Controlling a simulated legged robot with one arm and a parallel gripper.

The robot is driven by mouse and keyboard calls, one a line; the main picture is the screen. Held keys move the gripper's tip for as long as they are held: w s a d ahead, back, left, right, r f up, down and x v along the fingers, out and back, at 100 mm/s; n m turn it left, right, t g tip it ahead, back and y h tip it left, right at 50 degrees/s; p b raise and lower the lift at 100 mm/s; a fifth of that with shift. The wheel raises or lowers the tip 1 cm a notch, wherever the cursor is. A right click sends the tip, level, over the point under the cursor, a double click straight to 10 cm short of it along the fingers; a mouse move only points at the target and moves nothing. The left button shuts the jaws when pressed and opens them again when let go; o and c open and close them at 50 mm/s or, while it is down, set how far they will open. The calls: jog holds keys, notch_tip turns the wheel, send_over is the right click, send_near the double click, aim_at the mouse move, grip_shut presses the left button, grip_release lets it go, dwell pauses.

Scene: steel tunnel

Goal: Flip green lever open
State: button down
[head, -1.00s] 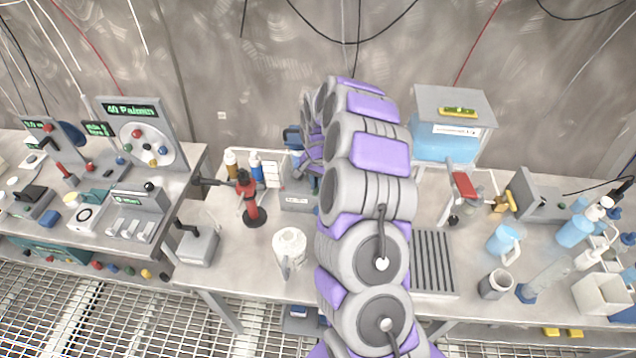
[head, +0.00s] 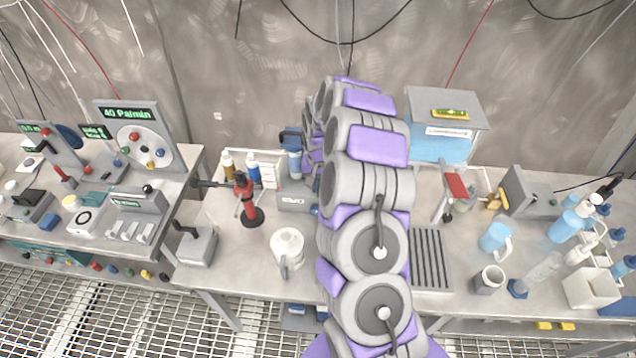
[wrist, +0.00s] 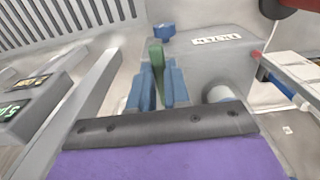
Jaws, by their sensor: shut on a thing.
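The green lever (wrist: 157,58) stands up in the middle of the wrist view, in front of a grey box with a white label (wrist: 215,39). My gripper (wrist: 163,82) has its two blue fingers on either side of the lever and is shut on it. The lever's lower part is hidden between the fingers. In the head view the labelled grey box (head: 296,196) shows on the bench left of my arm. My arm hides the lever and the fingertips there.
A red-and-black tool (head: 246,198) and a white mug (head: 287,248) stand left of my arm on the bench. A ribbed grey plate (head: 430,258) lies to its right. In the wrist view, grey bars lie at left and a pale-topped item (wrist: 295,72) at right.

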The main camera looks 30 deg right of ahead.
aim_at(319, 188)
jog(key=c, duration=1.1)
grip_release()
jog(key=shift+r+p, duration=0.9)
jog(key=shift+r, duration=7.75)
